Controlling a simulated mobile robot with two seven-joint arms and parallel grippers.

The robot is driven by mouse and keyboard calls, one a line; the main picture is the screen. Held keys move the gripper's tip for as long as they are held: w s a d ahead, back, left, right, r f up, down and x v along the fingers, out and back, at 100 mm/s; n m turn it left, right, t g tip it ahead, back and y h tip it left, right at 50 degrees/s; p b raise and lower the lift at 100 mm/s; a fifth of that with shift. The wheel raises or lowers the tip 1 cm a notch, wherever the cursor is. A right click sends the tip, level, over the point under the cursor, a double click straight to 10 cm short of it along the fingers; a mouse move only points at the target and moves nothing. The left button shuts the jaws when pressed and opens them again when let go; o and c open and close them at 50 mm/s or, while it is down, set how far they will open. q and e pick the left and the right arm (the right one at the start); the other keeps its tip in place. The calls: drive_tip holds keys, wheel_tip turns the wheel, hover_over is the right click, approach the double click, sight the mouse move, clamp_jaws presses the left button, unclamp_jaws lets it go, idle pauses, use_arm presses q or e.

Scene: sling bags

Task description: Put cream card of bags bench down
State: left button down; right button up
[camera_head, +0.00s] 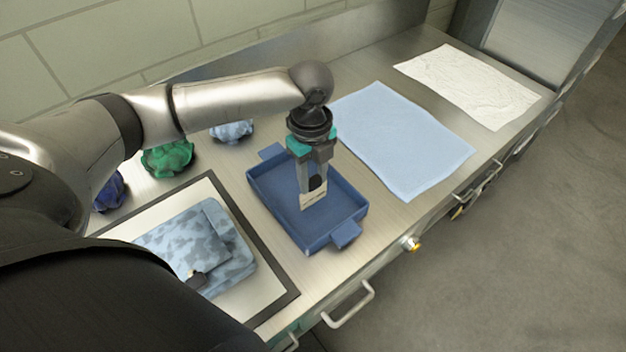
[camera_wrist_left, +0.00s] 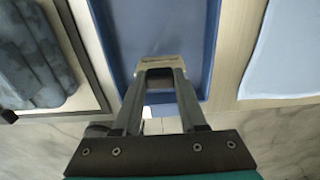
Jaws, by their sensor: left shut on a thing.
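The cream card (camera_head: 313,200) is between the fingertips of my left gripper (camera_head: 314,190), which is shut on it. The card also shows at the fingertips in the left wrist view (camera_wrist_left: 159,63). The gripper points down over the blue tray (camera_head: 345,232), and the card is inside the tray's outline. I cannot tell whether the card touches the tray floor. The bench (camera_head: 385,225) is a metal worktop that carries the tray. My right gripper is not in view.
A blue patterned bag (camera_head: 205,245) lies on a dark-framed cream mat (camera_head: 262,307) left of the tray. A light blue cloth (camera_head: 405,140) and a white crumpled sheet (camera_head: 470,85) lie to the right. Green (camera_head: 168,158), dark blue (camera_head: 110,192) and pale blue (camera_head: 232,131) bundles sit behind.

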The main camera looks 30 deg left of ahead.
use_arm(q)
drive_tip(key=shift+f, duration=0.55)
drive_tip(key=shift+c, duration=2.3)
unclamp_jaws()
drive_tip(key=shift+f, duration=0.1)
wheel_tip(320, 180, up, 12)
drive_tip(key=p, duration=0.2)
drive_tip(key=shift+a, duration=0.2)
